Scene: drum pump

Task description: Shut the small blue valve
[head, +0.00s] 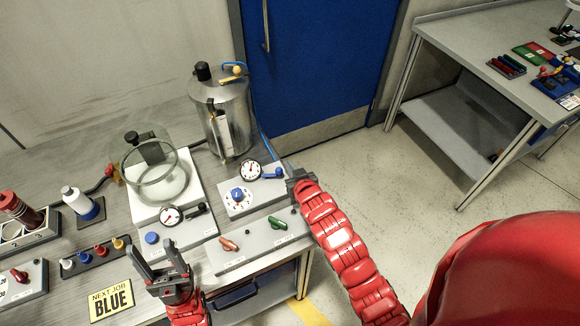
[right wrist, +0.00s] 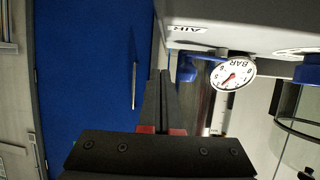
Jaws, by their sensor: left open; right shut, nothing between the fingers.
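The small blue valve (head: 271,173) sits at the right end of a grey box, beside a round white gauge (head: 250,170). In the right wrist view the blue valve (right wrist: 186,68) hangs by the box's edge near the "AIR" label, next to the BAR gauge (right wrist: 233,74). My right gripper (head: 292,180) is just right of the valve; its fingers (right wrist: 163,88) are shut and empty, and the valve appears beyond and to the right of their tips. Contact cannot be told. My left gripper (head: 157,255) is open and empty over the front of the bench.
A blue knob (head: 238,195) is on the same box. A panel with orange and green levers (head: 250,243) lies in front. A steel tank (head: 222,115) and a glass chamber (head: 155,175) stand behind and left. A "NEXT JOB BLUE" sign (head: 111,299) is near my left gripper.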

